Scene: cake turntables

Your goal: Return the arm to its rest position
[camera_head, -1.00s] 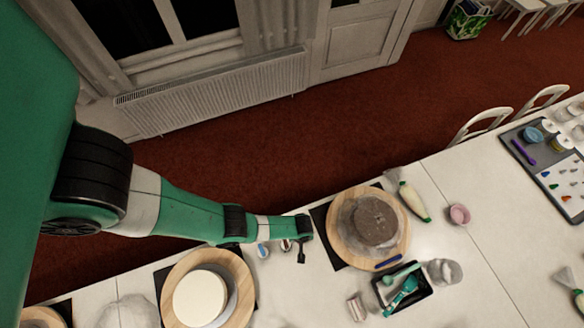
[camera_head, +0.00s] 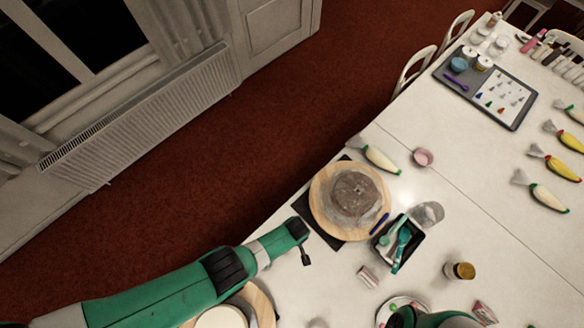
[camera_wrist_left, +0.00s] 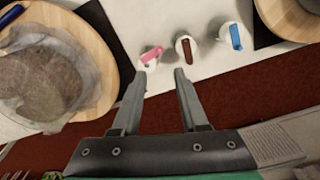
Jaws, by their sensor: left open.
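Beyond the fingertips are three small white containers with a pink (camera_wrist_left: 150,57), a brown (camera_wrist_left: 187,47) and a blue (camera_wrist_left: 232,38) item. Part of a green and black arm link of mine shows at the bottom edge; no right gripper fingers are visible.
A wrapped brown cake (camera_head: 355,194) sits on a round wooden turntable (camera_head: 322,212). A black tray (camera_head: 385,243) with teal tools, a piping bag (camera_head: 380,158) and a pink cup (camera_head: 423,157) lie nearby. A pale cake (camera_head: 222,318) is partly hidden behind my left arm.

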